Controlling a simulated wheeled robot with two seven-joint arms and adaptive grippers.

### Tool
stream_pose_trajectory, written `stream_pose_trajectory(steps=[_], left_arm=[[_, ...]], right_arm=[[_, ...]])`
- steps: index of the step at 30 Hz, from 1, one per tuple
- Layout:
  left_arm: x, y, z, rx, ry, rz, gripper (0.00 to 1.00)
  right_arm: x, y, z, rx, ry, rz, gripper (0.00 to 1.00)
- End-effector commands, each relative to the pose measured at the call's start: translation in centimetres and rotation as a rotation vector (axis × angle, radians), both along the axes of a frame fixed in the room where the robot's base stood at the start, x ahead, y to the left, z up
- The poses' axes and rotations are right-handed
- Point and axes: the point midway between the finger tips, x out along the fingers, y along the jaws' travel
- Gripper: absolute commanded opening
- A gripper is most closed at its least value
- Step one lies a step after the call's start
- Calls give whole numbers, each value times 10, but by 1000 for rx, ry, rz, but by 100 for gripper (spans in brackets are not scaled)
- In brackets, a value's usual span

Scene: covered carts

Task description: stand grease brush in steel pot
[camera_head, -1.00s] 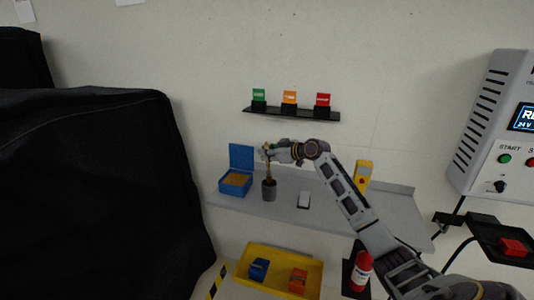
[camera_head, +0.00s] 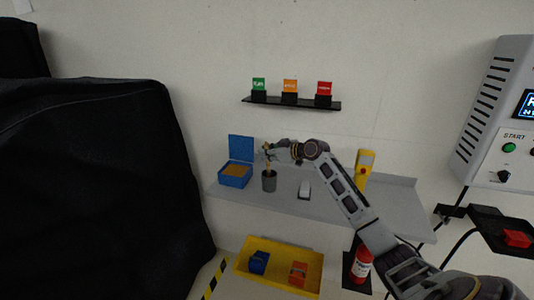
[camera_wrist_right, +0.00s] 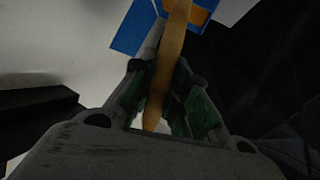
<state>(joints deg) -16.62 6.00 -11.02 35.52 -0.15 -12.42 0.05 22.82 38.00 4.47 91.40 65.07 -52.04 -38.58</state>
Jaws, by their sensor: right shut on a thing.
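The steel pot (camera_head: 269,183) is a small dark grey cylinder standing upright on the grey shelf (camera_head: 335,213). The grease brush (camera_head: 267,164) is upright above it, and its lower end meets the pot's mouth. How deep it reaches inside is hidden. My right gripper (camera_head: 266,152) is shut on the brush above the pot. In the right wrist view, the brush's tan wooden handle (camera_wrist_right: 168,72) runs between the fingers of that gripper (camera_wrist_right: 160,85). My left gripper is not in view.
An open blue box (camera_head: 234,181) stands left of the pot. A white object (camera_head: 304,189) and a yellow device (camera_head: 364,168) are to the right. A black rack (camera_head: 290,102) with coloured blocks is above, and a yellow tray (camera_head: 280,283) is below. A black covered cart (camera_head: 95,190) fills the left.

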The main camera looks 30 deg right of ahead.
Motion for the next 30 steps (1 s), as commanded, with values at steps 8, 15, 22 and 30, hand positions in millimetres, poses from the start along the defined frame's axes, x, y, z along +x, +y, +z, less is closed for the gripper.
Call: stream_pose_trajectory(steps=[8,15,22,30], left_arm=[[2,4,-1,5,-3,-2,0],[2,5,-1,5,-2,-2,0],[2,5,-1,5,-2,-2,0],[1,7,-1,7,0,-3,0]], right_arm=[[0,0,-2,0,-1,0,0],[0,0,-1,0,-1,0,28],[0,0,-1,0,0,0,41],[-1,-1,-2,0,0,0,41]])
